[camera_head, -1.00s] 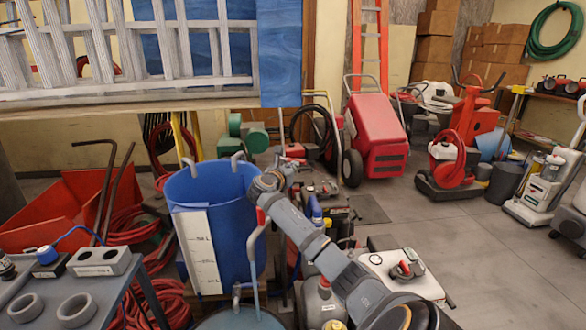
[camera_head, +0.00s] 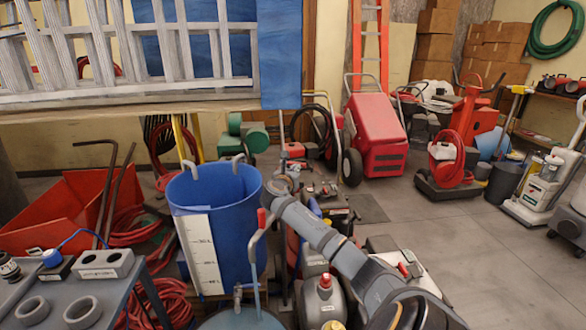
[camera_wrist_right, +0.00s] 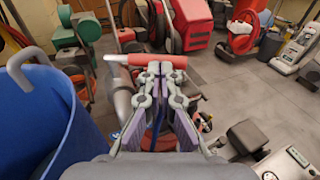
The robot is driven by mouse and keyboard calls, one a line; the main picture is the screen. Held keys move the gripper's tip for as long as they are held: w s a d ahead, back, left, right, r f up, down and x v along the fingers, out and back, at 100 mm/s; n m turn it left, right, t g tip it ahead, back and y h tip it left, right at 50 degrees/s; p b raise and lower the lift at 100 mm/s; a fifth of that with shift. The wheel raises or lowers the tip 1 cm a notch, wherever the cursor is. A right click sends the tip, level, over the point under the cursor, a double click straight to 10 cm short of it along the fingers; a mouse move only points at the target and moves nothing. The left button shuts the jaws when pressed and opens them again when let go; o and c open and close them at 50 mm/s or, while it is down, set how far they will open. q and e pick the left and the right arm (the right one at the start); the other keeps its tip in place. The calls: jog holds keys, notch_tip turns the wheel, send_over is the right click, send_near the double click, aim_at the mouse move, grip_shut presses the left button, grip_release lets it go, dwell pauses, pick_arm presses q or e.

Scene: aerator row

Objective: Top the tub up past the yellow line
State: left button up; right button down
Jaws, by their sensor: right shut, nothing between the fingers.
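The blue tub (camera_head: 216,195) stands upright left of centre in the head view. A white scale strip (camera_head: 202,250) with dark marks runs down its front; I cannot make out a yellow line or the water level. Its blue wall (camera_wrist_right: 35,125) fills the left of the wrist view. A red grip (camera_head: 261,218) tops a pale lever in front of the tub. My right gripper (camera_head: 279,186) is beside the tub's right rim. In the wrist view its fingers (camera_wrist_right: 162,76) are shut and empty, overlapping a red bar (camera_wrist_right: 118,59); contact is unclear. My left gripper is out of view.
A round blue-grey tank (camera_head: 240,319) is below the tub. A grey bench (camera_head: 50,290) with ring holders is at left. Red hoses (camera_head: 165,300) lie beside the tub. A grey canister (camera_head: 322,298) stands under my right arm. Open floor (camera_head: 440,235) lies to the right.

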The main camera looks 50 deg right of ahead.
pick_arm(q)
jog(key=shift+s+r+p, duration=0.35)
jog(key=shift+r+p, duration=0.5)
jog(key=shift+p, duration=0.1)
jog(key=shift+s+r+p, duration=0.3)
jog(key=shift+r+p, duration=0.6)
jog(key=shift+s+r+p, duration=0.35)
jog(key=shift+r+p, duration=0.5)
jog(key=shift+p, duration=0.1)
pick_arm(e)
jog(key=shift+s+d+n+t+y, duration=0.1)
jog(key=shift+d+n+t+y, duration=0.65)
jog(key=shift+d+t, duration=0.6)
jog(key=shift+d, duration=0.2)
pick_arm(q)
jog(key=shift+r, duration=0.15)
pick_arm(e)
jog(key=shift+f, duration=0.1)
